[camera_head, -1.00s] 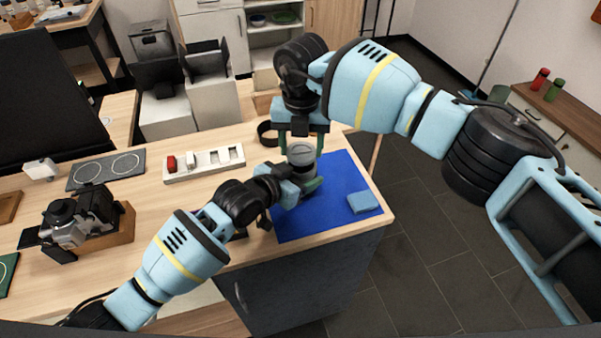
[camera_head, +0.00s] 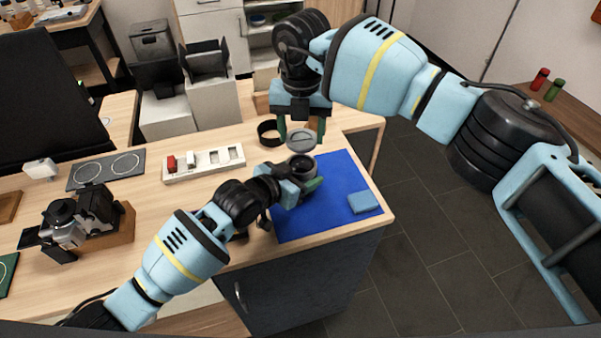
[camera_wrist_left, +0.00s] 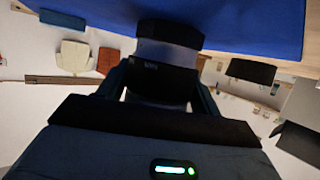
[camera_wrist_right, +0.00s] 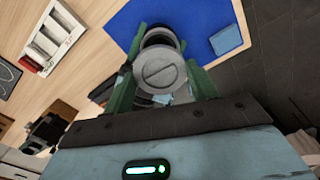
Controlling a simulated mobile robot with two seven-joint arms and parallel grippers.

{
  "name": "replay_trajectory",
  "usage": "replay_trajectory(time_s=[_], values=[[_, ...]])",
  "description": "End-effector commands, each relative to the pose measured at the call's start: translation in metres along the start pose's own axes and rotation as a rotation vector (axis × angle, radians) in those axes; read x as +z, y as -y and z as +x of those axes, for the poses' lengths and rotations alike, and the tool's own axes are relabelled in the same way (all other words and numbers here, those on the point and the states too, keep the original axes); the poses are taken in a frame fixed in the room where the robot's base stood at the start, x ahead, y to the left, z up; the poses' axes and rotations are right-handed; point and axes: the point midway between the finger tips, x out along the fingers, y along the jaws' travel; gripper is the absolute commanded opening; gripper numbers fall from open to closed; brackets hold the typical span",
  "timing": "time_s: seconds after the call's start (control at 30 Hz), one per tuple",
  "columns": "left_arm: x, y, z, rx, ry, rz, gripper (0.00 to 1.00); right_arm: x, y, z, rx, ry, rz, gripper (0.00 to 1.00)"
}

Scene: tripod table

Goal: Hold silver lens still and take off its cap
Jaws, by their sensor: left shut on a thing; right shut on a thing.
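The silver lens (camera_head: 301,169) stands upright on the blue mat (camera_head: 335,208), its top dark and uncovered. My left gripper (camera_head: 304,181) is shut around its side; the left wrist view shows the lens (camera_wrist_left: 168,52) between the fingers. The round grey cap (camera_head: 300,139) is in my right gripper (camera_head: 301,133), just above the lens with a small gap between them. In the right wrist view the cap (camera_wrist_right: 160,72) sits between the green fingers and partly covers the lens (camera_wrist_right: 157,38) behind it.
A blue cloth or sponge (camera_head: 364,203) lies on the mat's right side. A black ring (camera_head: 268,133) and a white tray with slots (camera_head: 204,164) stand behind and left. A camera (camera_head: 80,218) on a wooden block is at far left. The table edge is close on the right.

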Motion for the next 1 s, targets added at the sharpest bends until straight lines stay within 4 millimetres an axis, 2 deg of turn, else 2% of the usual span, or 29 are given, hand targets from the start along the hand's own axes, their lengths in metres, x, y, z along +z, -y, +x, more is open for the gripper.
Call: replay_trajectory(time_s=[0.1,0.13,0.3,0.67,0.83,1.0], values=[[0.001,0.0,0.0,0.0,0.001,0.0,0.33,0.0,0.0,0.0,0.0,0.0,0.0,0.32],[0.001,0.0,0.0,0.0,0.001,0.0,0.66,0.0,0.0,0.0,0.0,0.0,0.0,0.32],[0.0,0.0,0.0,0.0,0.001,0.0,0.88,0.0,0.0,0.0,0.0,-0.001,0.0,0.32],[0.0,0.0,-0.003,0.0,0.0,0.0,0.9,0.0,0.0,0.001,0.0,-0.001,0.0,0.32],[0.001,0.001,-0.018,-0.001,0.0,0.0,0.9,0.0,0.0,0.001,0.0,-0.001,0.0,0.32],[0.001,0.001,-0.045,0.0,0.0,0.001,0.9,0.0,0.0,0.001,0.0,-0.001,0.0,0.32]])
